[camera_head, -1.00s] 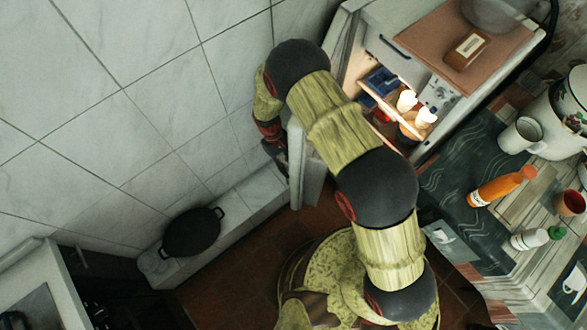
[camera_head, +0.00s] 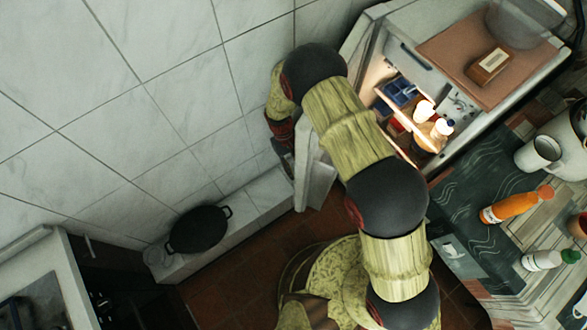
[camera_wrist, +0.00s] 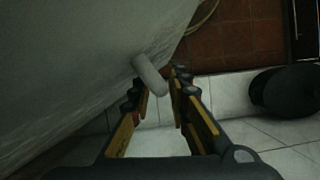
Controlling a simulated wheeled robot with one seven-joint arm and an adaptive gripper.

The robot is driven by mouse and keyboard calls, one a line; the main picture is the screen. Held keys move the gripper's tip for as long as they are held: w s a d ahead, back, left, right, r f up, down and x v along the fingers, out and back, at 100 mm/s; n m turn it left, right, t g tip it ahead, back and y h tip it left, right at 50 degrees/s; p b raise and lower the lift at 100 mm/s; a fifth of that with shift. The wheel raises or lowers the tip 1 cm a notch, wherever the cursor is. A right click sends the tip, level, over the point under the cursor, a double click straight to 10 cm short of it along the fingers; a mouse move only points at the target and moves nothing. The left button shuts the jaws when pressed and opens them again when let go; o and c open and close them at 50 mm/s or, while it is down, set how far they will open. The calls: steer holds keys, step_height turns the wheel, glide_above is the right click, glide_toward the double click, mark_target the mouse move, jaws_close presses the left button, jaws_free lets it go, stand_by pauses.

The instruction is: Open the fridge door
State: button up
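The fridge (camera_head: 425,58) stands at the upper right in the head view. Its door (camera_head: 318,178) is swung well out to the left, and the lit inside shows. In the wrist view, the pale door surface (camera_wrist: 75,60) fills the left side, with a short white bar handle (camera_wrist: 149,75) on it. My gripper (camera_wrist: 158,88) has its fingers on either side of the handle's lower end. Whether they press on it is unclear. In the head view, my arm hides most of the gripper and handle.
A black pot (camera_head: 198,229) sits on the white ledge (camera_head: 262,196) along the tiled wall, left of the door. Bottles (camera_head: 425,111) stand inside the fridge. A counter (camera_head: 468,190) with an orange bottle (camera_head: 515,205) and a mug (camera_head: 538,152) is at the right.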

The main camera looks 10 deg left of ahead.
steer(key=v, duration=1.2)
steer(key=shift+c, duration=0.6)
